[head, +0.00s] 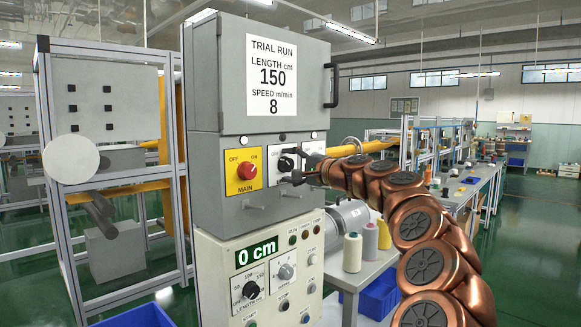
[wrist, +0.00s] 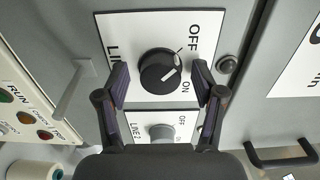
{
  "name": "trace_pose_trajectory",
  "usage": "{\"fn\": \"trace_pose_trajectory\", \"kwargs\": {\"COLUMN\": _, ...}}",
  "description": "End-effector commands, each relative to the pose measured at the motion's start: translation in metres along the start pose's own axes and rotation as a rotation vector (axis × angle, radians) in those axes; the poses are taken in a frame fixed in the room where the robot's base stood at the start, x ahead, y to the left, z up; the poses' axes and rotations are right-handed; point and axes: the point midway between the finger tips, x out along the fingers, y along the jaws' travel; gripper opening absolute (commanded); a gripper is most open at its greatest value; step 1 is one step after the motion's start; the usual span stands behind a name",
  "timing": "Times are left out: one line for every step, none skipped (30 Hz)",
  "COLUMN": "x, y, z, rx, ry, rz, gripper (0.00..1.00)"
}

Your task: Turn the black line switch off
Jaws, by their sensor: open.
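The black line switch (wrist: 157,76) is a round knob on a white plate marked OFF and ON, with a LINE label partly covered by a finger. A white mark shows on its right side; I cannot tell exactly which label it points to. In the head view the black switch (head: 286,163) sits right of the red main switch. My gripper (wrist: 160,84) is open, with one finger on each side of the knob and visible gaps. In the head view my gripper (head: 303,172) is close in front of the plate and hides part of it.
The red MAIN switch (head: 245,170) on a yellow plate is just left. A grey LINE 2 knob (wrist: 160,132) sits below the black one in the wrist view. Small pegs (wrist: 76,90) stick out of the cabinet. A black handle (wrist: 281,157) is at lower right.

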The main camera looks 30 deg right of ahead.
Motion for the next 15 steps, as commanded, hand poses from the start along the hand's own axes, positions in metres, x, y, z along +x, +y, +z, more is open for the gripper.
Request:
{"fn": "trace_pose_trajectory", "kwargs": {"x": -0.002, "y": 0.0, "z": 0.0, "rx": 0.0, "ry": 0.001, "rz": -0.001, "gripper": 0.68}}
{"fn": "trace_pose_trajectory", "kwargs": {"x": -0.004, "y": 0.0, "z": -0.001, "rx": 0.001, "ry": 0.001, "rz": -0.001, "gripper": 0.68}}
{"fn": "trace_pose_trajectory", "kwargs": {"x": -0.007, "y": -0.001, "z": -0.001, "rx": 0.0, "ry": 0.002, "rz": -0.001, "gripper": 0.68}}
{"fn": "trace_pose_trajectory", "kwargs": {"x": -0.01, "y": -0.001, "z": -0.001, "rx": 0.0, "ry": 0.002, "rz": -0.001, "gripper": 0.68}}
{"fn": "trace_pose_trajectory", "kwargs": {"x": -0.013, "y": -0.001, "z": -0.001, "rx": 0.0, "ry": 0.003, "rz": -0.001, "gripper": 0.68}}
{"fn": "trace_pose_trajectory", "kwargs": {"x": -0.018, "y": -0.001, "z": -0.002, "rx": 0.0, "ry": 0.003, "rz": -0.002, "gripper": 0.68}}
{"fn": "trace_pose_trajectory", "kwargs": {"x": -0.021, "y": -0.002, "z": -0.001, "rx": -0.001, "ry": 0.003, "rz": -0.003, "gripper": 0.68}}
{"fn": "trace_pose_trajectory", "kwargs": {"x": -0.025, "y": -0.003, "z": -0.001, "rx": -0.001, "ry": 0.003, "rz": -0.004, "gripper": 0.68}}
{"fn": "trace_pose_trajectory", "kwargs": {"x": -0.031, "y": -0.003, "z": 0.0, "rx": -0.001, "ry": 0.002, "rz": -0.005, "gripper": 0.68}}
{"fn": "trace_pose_trajectory", "kwargs": {"x": -0.035, "y": -0.002, "z": -0.001, "rx": 0.0, "ry": 0.002, "rz": -0.004, "gripper": 0.68}}
{"fn": "trace_pose_trajectory", "kwargs": {"x": -0.04, "y": -0.002, "z": -0.001, "rx": 0.0, "ry": 0.002, "rz": -0.003, "gripper": 0.68}}
{"fn": "trace_pose_trajectory", "kwargs": {"x": -0.046, "y": -0.001, "z": -0.001, "rx": 0.002, "ry": 0.001, "rz": -0.002, "gripper": 0.68}}
{"fn": "trace_pose_trajectory", "kwargs": {"x": -0.05, "y": -0.001, "z": -0.001, "rx": 0.002, "ry": 0.001, "rz": -0.002, "gripper": 0.68}}
{"fn": "trace_pose_trajectory", "kwargs": {"x": -0.055, "y": -0.001, "z": -0.001, "rx": 0.002, "ry": 0.001, "rz": -0.002, "gripper": 0.68}}
{"fn": "trace_pose_trajectory", "kwargs": {"x": -0.061, "y": -0.001, "z": -0.001, "rx": 0.0, "ry": 0.002, "rz": -0.002, "gripper": 0.68}}
